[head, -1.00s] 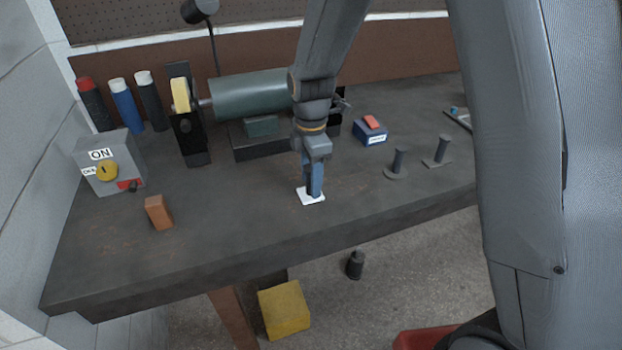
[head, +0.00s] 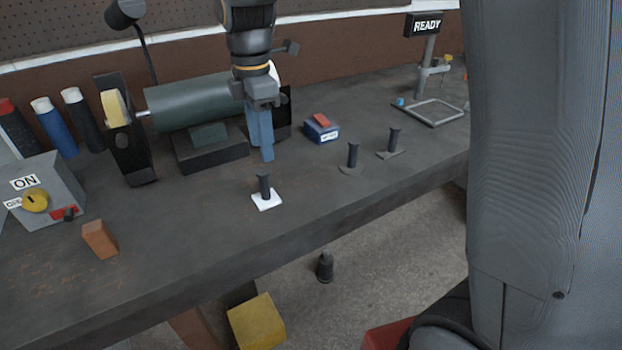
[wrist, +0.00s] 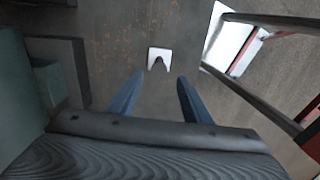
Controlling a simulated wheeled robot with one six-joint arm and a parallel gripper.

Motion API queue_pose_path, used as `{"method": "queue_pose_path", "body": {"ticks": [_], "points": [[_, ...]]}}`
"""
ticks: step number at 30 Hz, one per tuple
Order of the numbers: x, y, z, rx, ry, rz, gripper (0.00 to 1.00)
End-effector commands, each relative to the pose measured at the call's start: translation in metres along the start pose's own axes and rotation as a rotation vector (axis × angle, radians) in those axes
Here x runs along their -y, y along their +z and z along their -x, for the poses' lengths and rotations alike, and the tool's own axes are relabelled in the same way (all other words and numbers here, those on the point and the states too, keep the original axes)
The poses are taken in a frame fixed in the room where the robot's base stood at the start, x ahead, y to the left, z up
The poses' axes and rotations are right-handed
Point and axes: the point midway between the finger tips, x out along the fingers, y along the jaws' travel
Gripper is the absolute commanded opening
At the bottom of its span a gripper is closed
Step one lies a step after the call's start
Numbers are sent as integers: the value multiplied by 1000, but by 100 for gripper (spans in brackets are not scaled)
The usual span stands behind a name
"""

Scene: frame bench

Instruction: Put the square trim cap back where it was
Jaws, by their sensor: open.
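A dark upright post (head: 264,187) stands on a white square plate (head: 268,203) near the bench's front edge. I cannot tell whether post and plate are one piece, the square trim cap. In the wrist view the white square (wrist: 159,53) lies ahead of the fingertips, with the dark post over its lower part. My gripper (head: 263,158) is above and behind the post, apart from it. In the wrist view my gripper (wrist: 161,77) is open with nothing between its blue fingers. Two more dark posts stand to the right, one on a round base (head: 351,160), one on a squarish base (head: 391,145).
A green motor (head: 195,105) lies behind my gripper. A blue box with a red top (head: 321,128) stands to its right, an orange block (head: 99,239) and a grey switch box (head: 50,185) to the left. Another dark post (head: 325,267) is on the floor. The front middle is clear.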

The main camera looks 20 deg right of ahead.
Motion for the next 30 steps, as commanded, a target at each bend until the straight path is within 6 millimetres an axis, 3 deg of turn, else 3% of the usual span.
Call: {"method": "queue_pose_path", "body": {"ticks": [5,12,18,24,30], "points": [[28,28,-17,-3,17,-309,44],[100,75,-54,-26,63,-1040,44],[155,97,-77,-59,92,-1552,44],[180,104,-87,-81,106,-1794,44],[182,104,-88,-85,108,-1823,44]]}}
